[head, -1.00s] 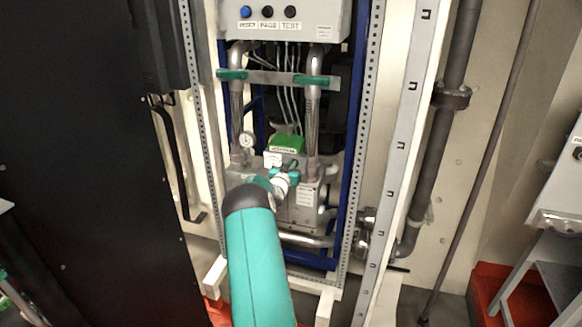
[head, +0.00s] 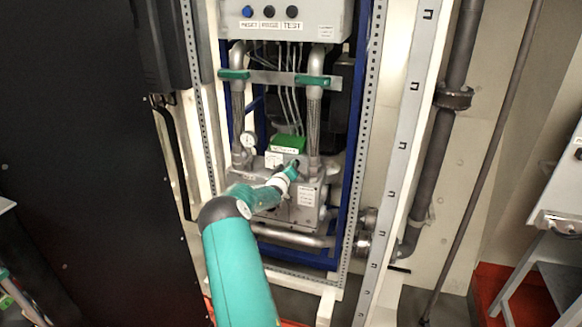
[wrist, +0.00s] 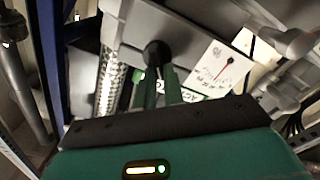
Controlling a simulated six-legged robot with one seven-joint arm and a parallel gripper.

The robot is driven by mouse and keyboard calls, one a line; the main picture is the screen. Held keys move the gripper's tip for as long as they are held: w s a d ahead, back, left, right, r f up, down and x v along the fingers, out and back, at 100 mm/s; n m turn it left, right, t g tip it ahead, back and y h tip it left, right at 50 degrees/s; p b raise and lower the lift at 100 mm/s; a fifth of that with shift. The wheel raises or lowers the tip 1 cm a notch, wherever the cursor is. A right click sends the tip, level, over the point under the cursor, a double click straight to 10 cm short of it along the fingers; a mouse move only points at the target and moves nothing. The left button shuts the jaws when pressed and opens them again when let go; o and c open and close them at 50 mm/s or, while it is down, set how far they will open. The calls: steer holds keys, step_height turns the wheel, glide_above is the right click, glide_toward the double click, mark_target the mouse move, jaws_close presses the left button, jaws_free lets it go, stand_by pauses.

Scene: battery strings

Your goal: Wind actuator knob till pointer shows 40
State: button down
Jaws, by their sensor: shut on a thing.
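The actuator is a grey box with a green top (head: 288,143), low in the middle of the cabinet. Its black knob (wrist: 157,52) shows in the wrist view, between the tips of my green fingers. My gripper (wrist: 158,72) is shut on the knob. In the head view my gripper (head: 294,167) reaches the front of the actuator and hides most of the knob. A white scale plate with a red pointer (wrist: 223,69) lies right of the knob in the wrist view. Its figures are too small and blurred to read.
A round gauge (head: 248,139) stands left of the actuator. Metal pipes with green handles (head: 312,80) rise on both sides. A control box (head: 285,18) hangs above. Perforated cabinet rails (head: 360,130) bound the opening, and a black panel (head: 80,150) fills the left.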

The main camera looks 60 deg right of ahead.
steer(key=n, duration=0.4)
steer(key=shift+w+f+n, duration=0.2)
steer(key=shift+n, duration=0.2)
stand_by(0.4)
steer(key=c, duration=1.5)
jaws_free()
steer(key=s+a, duration=0.2)
steer(key=a, duration=1.1)
steer(key=shift+a, duration=0.35)
